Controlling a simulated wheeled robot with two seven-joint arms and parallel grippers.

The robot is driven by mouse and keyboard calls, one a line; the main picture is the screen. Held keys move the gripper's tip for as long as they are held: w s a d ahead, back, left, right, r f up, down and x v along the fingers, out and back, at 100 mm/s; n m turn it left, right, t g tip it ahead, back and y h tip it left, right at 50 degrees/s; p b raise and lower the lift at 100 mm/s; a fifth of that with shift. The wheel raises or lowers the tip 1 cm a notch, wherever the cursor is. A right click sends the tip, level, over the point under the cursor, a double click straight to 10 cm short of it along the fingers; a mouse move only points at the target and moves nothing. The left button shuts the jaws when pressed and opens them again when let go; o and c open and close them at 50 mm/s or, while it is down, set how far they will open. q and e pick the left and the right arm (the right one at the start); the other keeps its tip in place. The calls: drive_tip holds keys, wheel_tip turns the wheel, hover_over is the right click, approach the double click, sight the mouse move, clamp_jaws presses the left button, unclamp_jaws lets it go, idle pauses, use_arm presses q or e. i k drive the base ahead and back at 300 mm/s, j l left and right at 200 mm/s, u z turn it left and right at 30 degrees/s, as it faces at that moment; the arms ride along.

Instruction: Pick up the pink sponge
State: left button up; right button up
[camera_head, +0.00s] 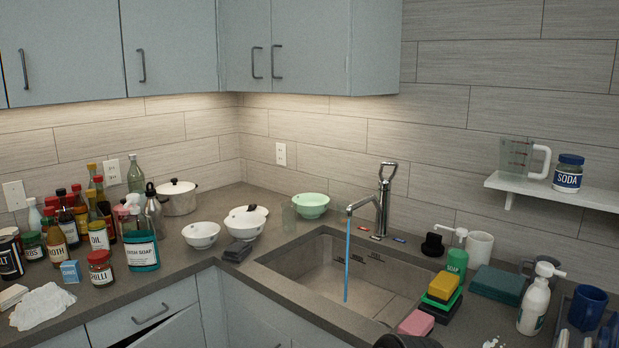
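The pink sponge (417,323) lies on the counter at the front right of the sink, near the bottom edge of the picture. It is beside a stack of sponges with a yellow sponge (433,296) on top and green and dark ones below.
The sink (345,270) has its tap (382,200) running. A green soap bottle (457,262), a teal box (498,284) and a white pump bottle (535,302) stand right of the sponges. Bottles and jars crowd the left counter. A lower drawer (150,318) shows at left.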

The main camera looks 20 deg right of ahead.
sight(419, 323)
drive_tip(key=z, duration=1.4)
